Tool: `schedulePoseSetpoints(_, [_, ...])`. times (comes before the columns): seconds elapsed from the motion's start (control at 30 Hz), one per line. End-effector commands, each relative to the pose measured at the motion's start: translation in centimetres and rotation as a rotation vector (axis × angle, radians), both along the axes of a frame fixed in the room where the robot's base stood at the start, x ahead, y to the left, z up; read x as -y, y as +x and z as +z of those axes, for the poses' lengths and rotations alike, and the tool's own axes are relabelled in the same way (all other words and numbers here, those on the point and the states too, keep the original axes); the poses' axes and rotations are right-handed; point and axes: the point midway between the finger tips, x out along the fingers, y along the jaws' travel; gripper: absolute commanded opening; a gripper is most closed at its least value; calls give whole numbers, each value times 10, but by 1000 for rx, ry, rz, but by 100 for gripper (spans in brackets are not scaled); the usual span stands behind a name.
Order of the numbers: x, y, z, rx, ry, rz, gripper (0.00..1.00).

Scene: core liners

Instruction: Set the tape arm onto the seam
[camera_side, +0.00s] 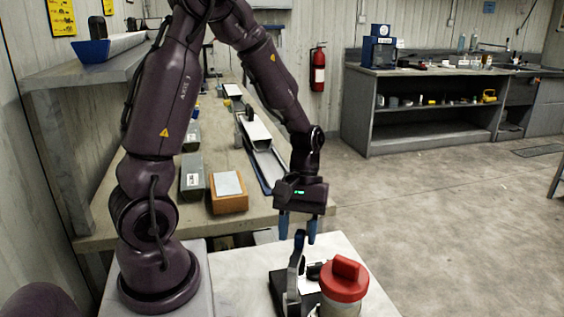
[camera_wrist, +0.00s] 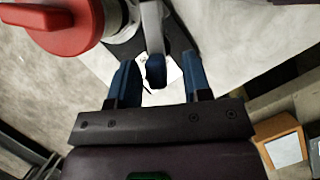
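My gripper (camera_side: 298,234) points down above the white table, with its two blue fingers apart and nothing held between them. A grey upright arm (camera_side: 294,272), apparently the tape arm, stands just below the fingertips on a dark base. In the wrist view its grey bar (camera_wrist: 152,25) ends in a dark blue tip (camera_wrist: 156,71), which appears between my two fingers (camera_wrist: 160,68) with gaps on both sides. A clear jar with a red lid (camera_side: 344,279) stands right of the arm; the lid also shows in the wrist view (camera_wrist: 62,22). I cannot make out the seam.
The white table (camera_side: 240,285) is bare left of the device. Behind it, a longer bench (camera_side: 120,235) holds an orange-brown block (camera_side: 229,192), grey boxes (camera_side: 193,177) and a long channel tray (camera_side: 266,165). The red-lidded jar stands close beside the arm.

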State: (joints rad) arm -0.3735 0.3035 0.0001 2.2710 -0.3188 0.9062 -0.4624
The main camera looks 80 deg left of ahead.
Motion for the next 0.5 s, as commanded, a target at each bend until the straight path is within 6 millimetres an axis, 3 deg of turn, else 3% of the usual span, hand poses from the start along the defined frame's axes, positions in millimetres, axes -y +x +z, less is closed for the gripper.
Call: schedulePoseSetpoints(0.5, [-32,24,94,12,5,-26,45])
